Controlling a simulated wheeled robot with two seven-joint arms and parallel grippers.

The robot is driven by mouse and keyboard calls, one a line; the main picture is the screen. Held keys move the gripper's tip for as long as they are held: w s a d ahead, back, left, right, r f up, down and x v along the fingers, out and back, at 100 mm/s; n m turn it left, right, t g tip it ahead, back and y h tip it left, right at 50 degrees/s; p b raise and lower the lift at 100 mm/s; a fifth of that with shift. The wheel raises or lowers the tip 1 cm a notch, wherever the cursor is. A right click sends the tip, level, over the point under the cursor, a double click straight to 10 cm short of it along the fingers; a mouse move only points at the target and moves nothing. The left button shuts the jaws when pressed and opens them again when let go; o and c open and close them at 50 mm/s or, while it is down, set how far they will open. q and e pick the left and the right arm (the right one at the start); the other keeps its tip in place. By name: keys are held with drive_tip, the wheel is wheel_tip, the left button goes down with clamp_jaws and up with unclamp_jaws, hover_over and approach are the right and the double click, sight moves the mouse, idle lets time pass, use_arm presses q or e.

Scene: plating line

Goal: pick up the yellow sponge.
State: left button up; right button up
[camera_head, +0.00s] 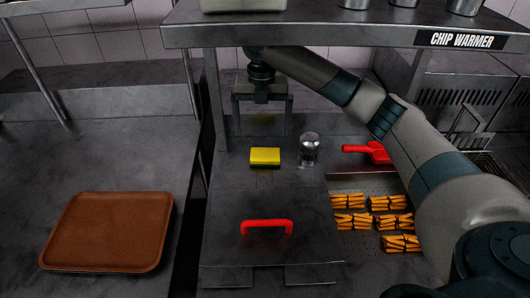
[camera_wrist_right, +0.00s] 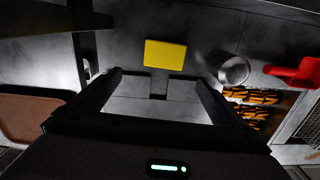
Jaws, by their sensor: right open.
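The yellow sponge (camera_head: 265,156) lies flat on the dark metal counter, left of a small metal shaker (camera_head: 309,149). It also shows in the right wrist view (camera_wrist_right: 165,54), whole and uncovered, just beyond the fingertips and roughly centred between them. My right gripper (camera_head: 262,122) points down behind the sponge in the head view, under the overhead shelf. Its two fingers are spread apart with nothing between them, and it is clear of the sponge. My left gripper is in neither view.
A red scoop (camera_head: 368,151) lies right of the shaker, which also shows in the wrist view (camera_wrist_right: 234,69). A tray of fries (camera_head: 350,181) is front right. A red handle (camera_head: 267,225) is in front. A brown tray (camera_head: 154,203) sits left. The chip warmer shelf (camera_head: 300,36) hangs overhead.

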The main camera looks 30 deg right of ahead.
drive_tip(key=p, duration=0.2)
hover_over(263, 158)
wheel_tip(263, 158, down, 6)
drive_tip(key=shift+r, duration=0.25)
drive_tip(key=shift+f, duration=0.6)
